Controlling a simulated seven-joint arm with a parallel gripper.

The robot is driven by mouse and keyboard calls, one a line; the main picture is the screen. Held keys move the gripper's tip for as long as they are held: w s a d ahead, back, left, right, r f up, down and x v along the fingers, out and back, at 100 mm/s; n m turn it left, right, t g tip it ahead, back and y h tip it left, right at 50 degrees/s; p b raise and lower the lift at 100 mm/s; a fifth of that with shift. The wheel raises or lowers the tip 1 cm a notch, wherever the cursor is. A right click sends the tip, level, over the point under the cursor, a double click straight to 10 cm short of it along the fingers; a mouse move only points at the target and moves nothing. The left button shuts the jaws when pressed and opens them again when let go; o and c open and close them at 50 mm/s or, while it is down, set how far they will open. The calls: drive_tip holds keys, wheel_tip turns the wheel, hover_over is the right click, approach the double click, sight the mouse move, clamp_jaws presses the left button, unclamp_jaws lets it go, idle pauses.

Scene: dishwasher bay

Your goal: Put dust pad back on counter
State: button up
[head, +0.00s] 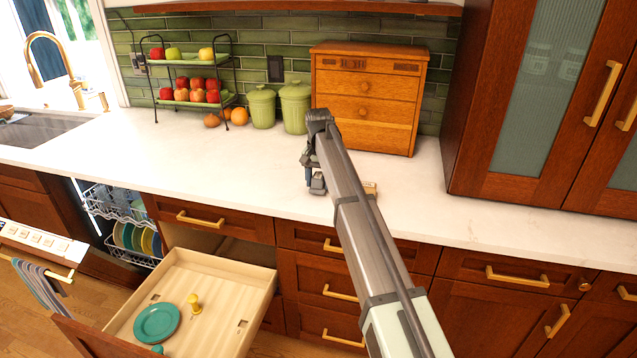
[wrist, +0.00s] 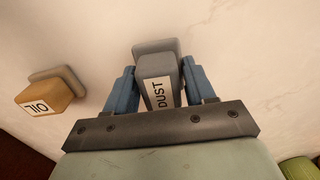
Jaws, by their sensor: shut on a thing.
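The dust pad (wrist: 158,68) is a grey block with a white label reading DUST. In the wrist view it sits between the two blue fingers of my gripper (wrist: 159,88), which is shut on it. The counter (head: 240,165) is white stone. In the head view my gripper (head: 316,184) is low over the counter, in front of the wooden chest, and its arm partly hides it. I cannot tell whether the pad touches the counter.
A tan pad labelled OIL (wrist: 46,94) stands left of the dust pad in the wrist view. Green canisters (head: 295,107), a wooden chest (head: 366,97) and a fruit rack (head: 190,75) stand at the back. An open drawer (head: 215,310) juts out below.

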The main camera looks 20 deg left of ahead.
sight(319, 176)
drive_tip(key=shift+f, duration=0.4)
drive_tip(key=shift+f, duration=0.1)
drive_tip(key=o, duration=1)
wheel_tip(319, 176, up, 12)
drive_tip(key=shift+r, duration=0.1)
